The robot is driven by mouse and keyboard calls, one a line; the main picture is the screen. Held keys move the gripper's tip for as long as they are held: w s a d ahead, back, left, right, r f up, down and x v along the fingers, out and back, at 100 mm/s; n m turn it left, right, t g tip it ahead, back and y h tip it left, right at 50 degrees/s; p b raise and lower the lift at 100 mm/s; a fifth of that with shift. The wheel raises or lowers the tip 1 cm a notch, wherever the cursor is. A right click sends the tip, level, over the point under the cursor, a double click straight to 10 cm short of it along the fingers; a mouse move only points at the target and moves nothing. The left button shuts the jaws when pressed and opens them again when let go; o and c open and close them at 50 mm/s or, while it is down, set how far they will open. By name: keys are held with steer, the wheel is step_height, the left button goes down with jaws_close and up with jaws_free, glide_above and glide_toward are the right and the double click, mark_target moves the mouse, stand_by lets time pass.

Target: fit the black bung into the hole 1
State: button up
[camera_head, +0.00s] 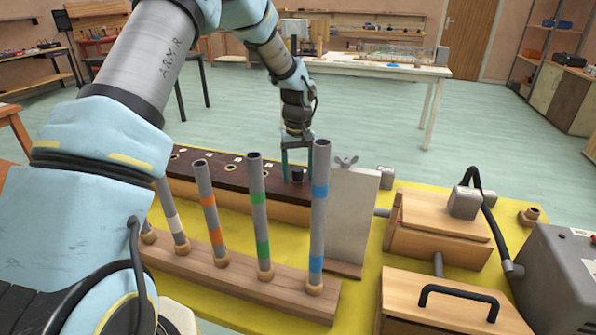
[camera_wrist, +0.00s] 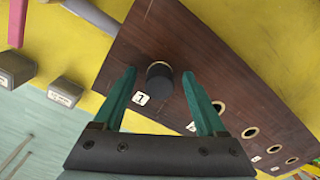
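The black bung (camera_wrist: 159,80) stands at the hole beside the label "1" (camera_wrist: 140,98) on the dark wooden board (camera_wrist: 125,62). Much of it sticks up above the board; how deep it sits in the hole is hidden. In the head view the bung (camera_head: 298,175) is near the right end of the board (camera_head: 222,178). My gripper (camera_wrist: 160,75) is open, with a green finger on each side of the bung and a visible gap to each. In the head view my gripper (camera_head: 298,165) points down over the bung.
Open holes (camera_wrist: 219,106) continue along the board. In front stands a rack (camera_head: 235,280) of upright tubes; the blue-banded tube (camera_head: 319,215) is close to my gripper. A grey plate (camera_head: 350,215) and wooden boxes (camera_head: 437,225) stand to the right on the yellow mat.

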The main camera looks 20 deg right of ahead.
mark_target(298, 169)
steer(key=shift+r, duration=0.1)
step_height(298, 169, up, 11)
steer(key=b, duration=0.2)
steer(key=shift+b, duration=0.3)
steer(key=shift+f, duration=0.2)
